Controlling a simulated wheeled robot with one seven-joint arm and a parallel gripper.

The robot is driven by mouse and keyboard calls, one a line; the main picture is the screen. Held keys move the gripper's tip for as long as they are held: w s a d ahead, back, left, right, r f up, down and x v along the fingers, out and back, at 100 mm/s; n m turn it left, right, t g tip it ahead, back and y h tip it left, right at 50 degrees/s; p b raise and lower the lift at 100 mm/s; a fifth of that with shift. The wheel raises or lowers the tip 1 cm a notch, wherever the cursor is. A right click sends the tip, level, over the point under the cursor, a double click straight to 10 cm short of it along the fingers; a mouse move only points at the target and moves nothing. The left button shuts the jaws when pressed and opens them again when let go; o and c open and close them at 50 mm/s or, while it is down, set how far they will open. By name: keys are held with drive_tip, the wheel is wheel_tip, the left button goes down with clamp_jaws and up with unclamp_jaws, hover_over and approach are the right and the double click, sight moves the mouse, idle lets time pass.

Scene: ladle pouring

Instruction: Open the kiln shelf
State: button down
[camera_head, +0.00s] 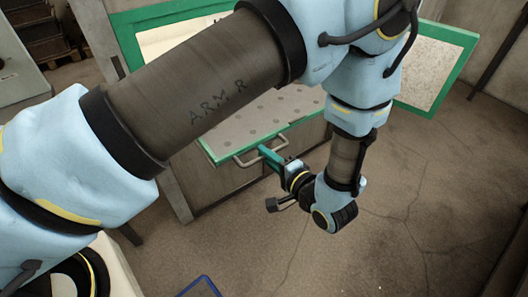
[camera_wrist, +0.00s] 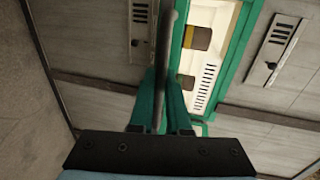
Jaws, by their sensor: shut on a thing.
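The kiln shelf (camera_head: 235,130) is a pale perforated plate with a green front edge, partly hidden behind my arm in the head view. A grey bar handle (camera_head: 246,163) sits on its front edge. My gripper (camera_head: 265,153) is at this handle, its green fingers shut on the bar. In the wrist view the handle (camera_wrist: 166,40) runs as a dark bar between the two fingers of my gripper (camera_wrist: 162,85). How far the shelf sticks out of the kiln is hard to tell.
The green-framed kiln door (camera_head: 430,68) stands open at the right. The kiln's grey body (camera_head: 215,182) is below the shelf. The concrete floor (camera_head: 400,220) in front is mostly clear. A blue-edged object (camera_head: 200,286) shows at the bottom edge.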

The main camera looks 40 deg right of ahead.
drive_tip(key=c, duration=0.9)
unclamp_jaws()
drive_tip(key=b+v, duration=0.3)
drive_tip(key=v, duration=0.7)
drive_tip(key=shift+s, duration=0.4)
drive_tip(key=shift+s, duration=0.1)
